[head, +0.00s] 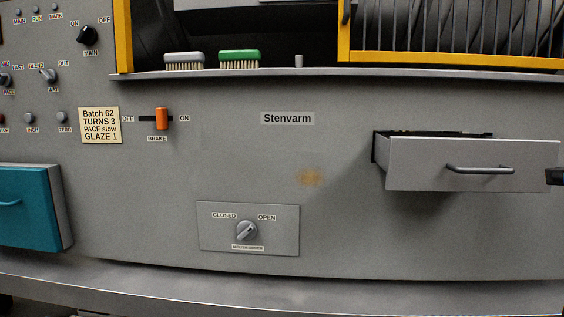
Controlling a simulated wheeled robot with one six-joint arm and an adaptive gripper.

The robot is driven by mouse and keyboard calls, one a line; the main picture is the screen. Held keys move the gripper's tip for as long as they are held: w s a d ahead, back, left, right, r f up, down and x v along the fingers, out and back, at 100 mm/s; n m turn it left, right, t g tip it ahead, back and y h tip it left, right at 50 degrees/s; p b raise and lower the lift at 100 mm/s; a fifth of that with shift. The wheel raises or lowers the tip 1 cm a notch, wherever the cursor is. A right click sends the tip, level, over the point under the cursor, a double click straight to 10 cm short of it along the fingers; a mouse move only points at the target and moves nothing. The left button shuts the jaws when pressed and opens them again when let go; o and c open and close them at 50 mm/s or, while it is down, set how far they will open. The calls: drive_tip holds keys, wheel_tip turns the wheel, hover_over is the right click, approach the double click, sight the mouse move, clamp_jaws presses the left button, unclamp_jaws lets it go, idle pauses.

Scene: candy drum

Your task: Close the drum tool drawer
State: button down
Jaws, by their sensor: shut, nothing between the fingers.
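The grey drum tool drawer (430,170) stands pulled out of the machine's front panel at the right. Its dark opening shows behind the top edge, and dark contents show a little above its rim. A grey bar handle (481,170) is on its front. My gripper (554,176) shows only as a dark tip at the right picture edge, by the right end of the drawer front. The fingers are shut with nothing seen in them. Most of the gripper is out of the picture, and I cannot tell whether it touches the drawer.
A ledge (330,74) above holds a grey brush (184,58) and a green brush (239,56). Yellow guard frames stand above it. An orange brake lever (161,119), a rotary knob (246,231) and a teal drawer (25,210) are to the left. The panel below the grey drawer is clear.

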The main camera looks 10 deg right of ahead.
sight(499, 171)
drive_tip(key=shift+m, duration=0.6)
drive_tip(key=b+x, duration=0.1)
drive_tip(key=x, duration=1.2)
drive_tip(key=shift+d+r+b, duration=0.1)
drive_tip(key=shift+b, duration=0.3)
drive_tip(key=shift+w, duration=0.1)
